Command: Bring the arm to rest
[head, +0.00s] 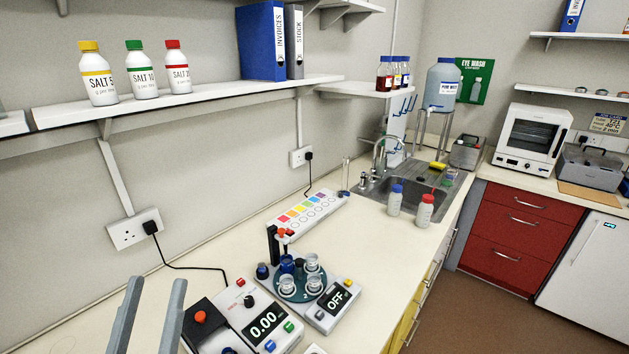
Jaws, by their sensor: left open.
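My left gripper (150,312) shows at the bottom left of the head view. Its two grey fingers point upward and stand apart with nothing between them. It is open, to the left of the black and white device with the 0.00 display (267,322). The fingers appear clear of the bench items, though their height above the bench is hard to judge. The rest of the left arm is out of frame. My right gripper is not in view.
A round stand with several small beakers (312,283) and a box reading OFF (334,302) stand right of the display device. A colour-marked strip (308,212) lies behind. The bench top (370,240) is clear in the middle.

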